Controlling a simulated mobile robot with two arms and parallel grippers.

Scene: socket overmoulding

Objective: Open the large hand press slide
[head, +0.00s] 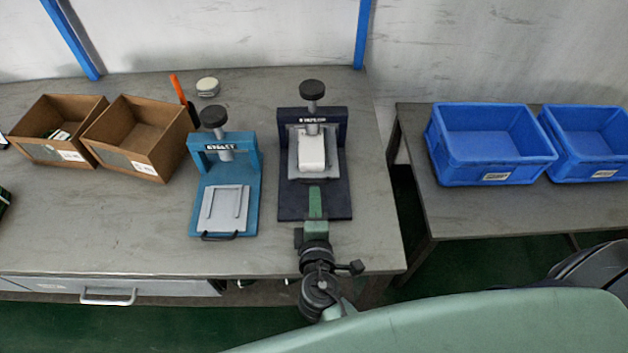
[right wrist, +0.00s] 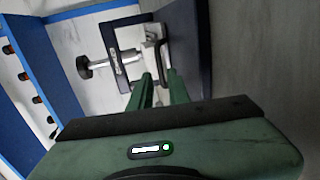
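The large hand press (head: 343,190) is the dark navy one on the grey table, with a black knob on top. Its grey slide (head: 294,163) sits inside the frame under the plunger and carries a white block (head: 312,150). My right gripper (head: 316,190) reaches in over the front of the press base. In the right wrist view its two green fingers (right wrist: 160,76) stand apart, their tips close to the dark slide handle (right wrist: 164,52). I cannot tell whether the handle lies between them. The handle is hidden in the head view. My left gripper is not in view.
A smaller blue press (head: 253,190) stands just left of the large one. Two cardboard boxes (head: 150,165), an orange-handled tool (head: 177,88) and a pale rounded object (head: 207,86) are farther left and back. Blue bins (head: 490,165) stand on a separate right-hand table.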

